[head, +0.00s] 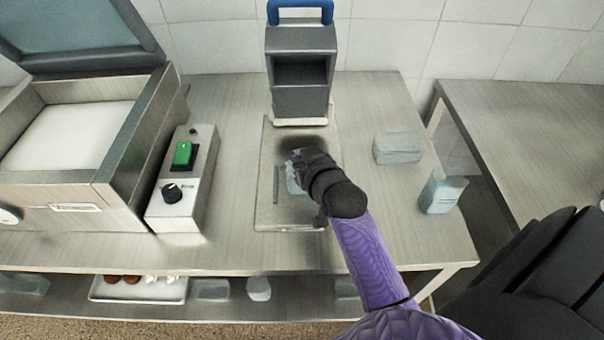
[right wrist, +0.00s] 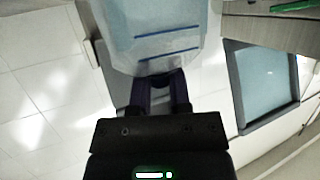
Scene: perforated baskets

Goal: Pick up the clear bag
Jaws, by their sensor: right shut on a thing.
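My right gripper (head: 297,160) reaches in from the lower right over the metal plate of the upright grey device. It is shut on a clear bag (head: 292,182), which is mostly hidden behind the dark gripper in the head view. In the right wrist view the clear bag (right wrist: 155,30) is pale and translucent with two blue lines, and its edge is between the fingers (right wrist: 163,88). Two similar pale bags are on the table's right side: one lies flat (head: 398,149), the other (head: 441,193) is near the right edge. My left gripper is not in view.
The grey device (head: 300,45) with a blue handle stands at the back. A metal machine (head: 135,165) with an open lid is on the left, beside a control box (head: 205,180) with a green switch. A lower shelf holds a white tray (head: 120,293).

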